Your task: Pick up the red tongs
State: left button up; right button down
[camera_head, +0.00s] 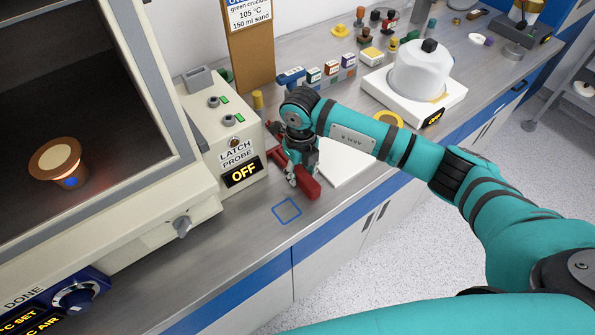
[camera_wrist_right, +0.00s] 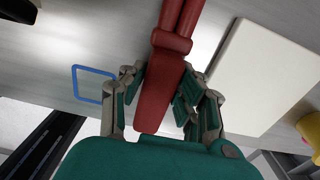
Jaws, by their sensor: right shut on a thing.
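The red tongs (camera_head: 307,186) lie along the grey counter, between the control box and a white board. In the wrist view the red tongs (camera_wrist_right: 161,84) run up between the fingers, with a thick block-like end near the palm and two arms leading away at the top. My right gripper (camera_head: 300,174) is at the tongs from above, its fingers on both sides of the thick end. In the wrist view my right gripper (camera_wrist_right: 158,98) is shut on the tongs. I cannot tell whether they are clear of the counter. My left gripper is not in view.
A blue square outline (camera_head: 287,210) is on the counter near its front edge. A white board (camera_head: 350,163) lies right of the tongs. The control box (camera_head: 222,135) reads OFF. A chamber (camera_head: 90,110) holding a crucible (camera_head: 57,160) stands left. A white domed device (camera_head: 417,75) stands behind right.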

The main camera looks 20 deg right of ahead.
jog(key=shift+r, duration=0.15)
notch_tip(320, 180, up, 28)
jog(key=b, duration=0.4)
jog(key=shift+b, duration=0.4)
jog(key=c, duration=1.7)
grip_release()
grip_shut()
